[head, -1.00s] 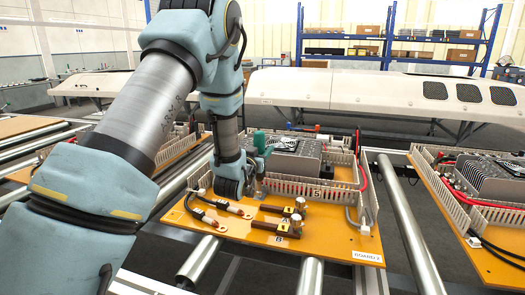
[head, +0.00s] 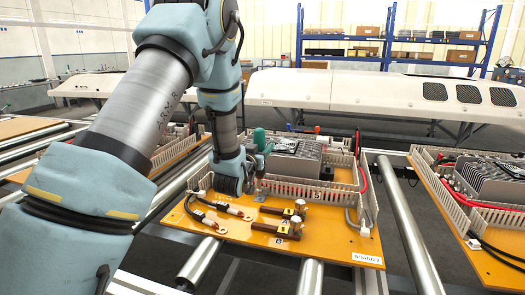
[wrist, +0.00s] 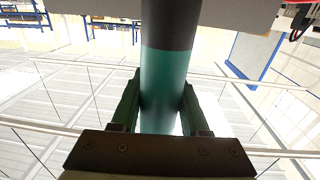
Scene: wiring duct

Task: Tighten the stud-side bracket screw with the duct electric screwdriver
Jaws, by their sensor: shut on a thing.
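The electric screwdriver (head: 259,139) has a green body and stands roughly upright over the orange board, near the duct wall at its middle. My gripper (head: 257,162) is shut on it. In the wrist view the screwdriver's green and dark grey barrel (wrist: 168,85) passes between the two jaws (wrist: 160,112). Its tip and the bracket screw are too small or hidden to make out behind my gripper. Two brown bars with round metal studs, labelled A (head: 284,210) and B (head: 276,228), lie on the board just right of and in front of my gripper.
The board (head: 330,242) carries comb-like wiring duct (head: 312,190), a grey finned unit (head: 292,162) and black cables (head: 200,214). A red cable runs at its right. A second similar board (head: 475,225) stands at the right, beyond a metal roller (head: 408,225).

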